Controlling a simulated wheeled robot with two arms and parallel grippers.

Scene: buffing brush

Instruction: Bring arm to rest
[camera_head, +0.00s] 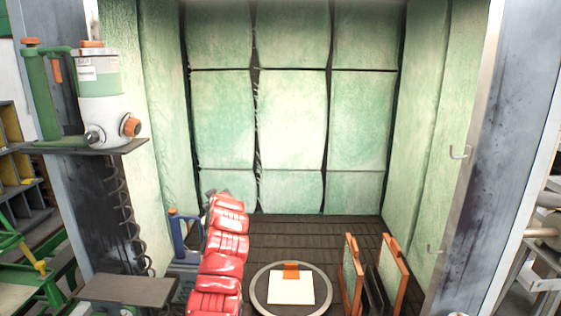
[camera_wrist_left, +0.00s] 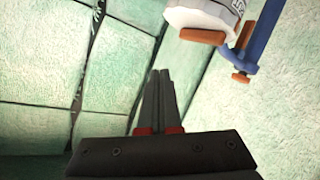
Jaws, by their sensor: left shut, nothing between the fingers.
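My left gripper (camera_wrist_left: 160,95) shows in the left wrist view as two dark fingers side by side, pressed together with nothing between them. The fingers have red parts at their base and point toward a pale green padded wall (camera_wrist_left: 45,80). A white rounded container (camera_wrist_left: 195,15) with an orange-brown part is at the top of that view, and a blue post (camera_wrist_left: 262,35) with an orange knob is to its right. The fingers appear apart from both. I cannot clearly make out the left gripper in the head view. My right gripper is in neither view.
The head view shows a padded green booth (camera_head: 290,110) with a dark slatted floor (camera_head: 335,232). A round plate (camera_head: 260,300) holds a white pad. Orange-edged panels (camera_head: 396,265) stand to its right. A green and white device (camera_head: 102,105) sits on a left shelf.

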